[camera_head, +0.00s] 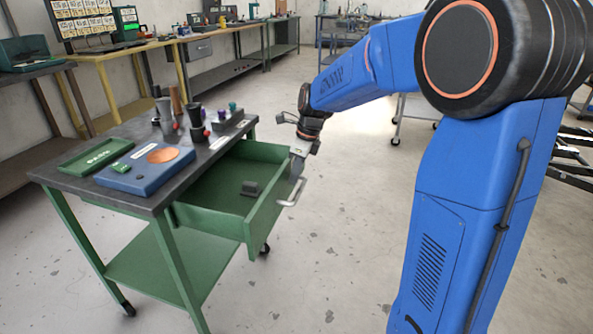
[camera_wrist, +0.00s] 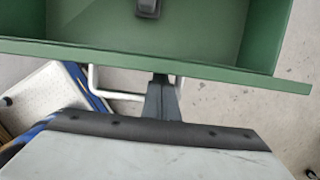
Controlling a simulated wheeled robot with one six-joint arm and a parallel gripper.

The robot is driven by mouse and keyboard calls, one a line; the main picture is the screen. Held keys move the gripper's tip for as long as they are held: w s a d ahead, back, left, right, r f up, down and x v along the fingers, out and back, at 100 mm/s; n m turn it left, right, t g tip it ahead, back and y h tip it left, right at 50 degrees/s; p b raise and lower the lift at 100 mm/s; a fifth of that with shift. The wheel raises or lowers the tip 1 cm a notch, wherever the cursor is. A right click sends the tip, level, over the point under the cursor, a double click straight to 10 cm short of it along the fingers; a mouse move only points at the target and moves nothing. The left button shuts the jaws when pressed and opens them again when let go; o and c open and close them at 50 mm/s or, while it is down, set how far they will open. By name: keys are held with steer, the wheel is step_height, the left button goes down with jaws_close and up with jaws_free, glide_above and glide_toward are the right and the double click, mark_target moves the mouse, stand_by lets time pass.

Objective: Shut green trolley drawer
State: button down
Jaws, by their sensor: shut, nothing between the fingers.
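The green trolley (camera_head: 150,268) stands at the left of the head view, with a dark top. Its green drawer (camera_head: 262,218) is pulled well out toward the right. A small dark block (camera_head: 250,188) lies inside the drawer. The pale bar handle (camera_head: 291,194) is on the drawer's front. My gripper (camera_head: 297,172) is shut and empty at the drawer's front, by the handle. In the wrist view, the shut fingers (camera_wrist: 161,92) reach the drawer front (camera_wrist: 215,72) beside the handle (camera_wrist: 118,95). Whether they touch is unclear.
On the trolley top lie a green tray (camera_head: 92,158), a blue box (camera_head: 140,180) with an orange disc, and several dark cups and small tools. Workbenches (camera_head: 100,50) line the back wall. The floor right of the drawer is clear up to my own arm.

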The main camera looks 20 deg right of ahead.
stand_by(0.3)
steer(key=w+a, duration=0.3)
steer(key=a, duration=0.2)
steer(key=w+a, duration=0.4)
steer(key=a, duration=0.1)
steer(key=w+a, duration=0.4)
steer(key=a, duration=0.2)
steer(key=shift+w, duration=0.25)
